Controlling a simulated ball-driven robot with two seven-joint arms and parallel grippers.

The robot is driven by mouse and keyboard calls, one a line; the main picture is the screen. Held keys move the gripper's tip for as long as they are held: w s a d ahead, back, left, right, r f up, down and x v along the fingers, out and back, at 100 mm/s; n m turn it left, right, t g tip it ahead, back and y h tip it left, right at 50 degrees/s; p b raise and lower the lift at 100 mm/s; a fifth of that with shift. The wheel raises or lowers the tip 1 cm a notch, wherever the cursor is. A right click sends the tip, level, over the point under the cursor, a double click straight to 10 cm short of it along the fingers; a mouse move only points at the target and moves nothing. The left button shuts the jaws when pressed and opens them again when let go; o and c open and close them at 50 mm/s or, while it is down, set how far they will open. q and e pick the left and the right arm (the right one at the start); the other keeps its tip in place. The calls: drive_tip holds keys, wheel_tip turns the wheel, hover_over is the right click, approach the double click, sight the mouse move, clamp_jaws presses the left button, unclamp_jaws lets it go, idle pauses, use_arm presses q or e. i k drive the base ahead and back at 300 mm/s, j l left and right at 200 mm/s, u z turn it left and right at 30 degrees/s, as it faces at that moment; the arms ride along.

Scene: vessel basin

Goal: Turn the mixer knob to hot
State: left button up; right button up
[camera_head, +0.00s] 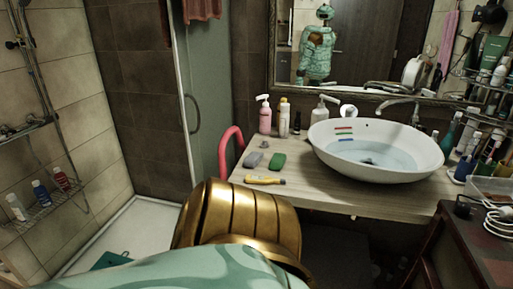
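A white oval vessel basin (322,151) stands on a wooden counter and holds water. A metal faucet (403,101) reaches over its back right rim from behind. I cannot make out a separate mixer knob or its setting. A small white round thing (347,111) sits behind the basin's back left rim; I cannot tell what it is. Red, green and blue stripes (343,133) show on the basin's inner wall. A gold, ribbed link of my arm fills the lower middle, in front of the counter's left end. Neither of my grippers is in view.
On the counter (315,196) lie a grey block (254,160), a green sponge (278,161) and a yellow tube (264,180). A pink pump bottle (264,115) and other bottles stand behind them. Bottles crowd the right side. A mirror hangs behind. A red rail (223,150) rises at the left end.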

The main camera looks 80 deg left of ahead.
sight(351, 108)
drive_tip(key=u, duration=2.65)
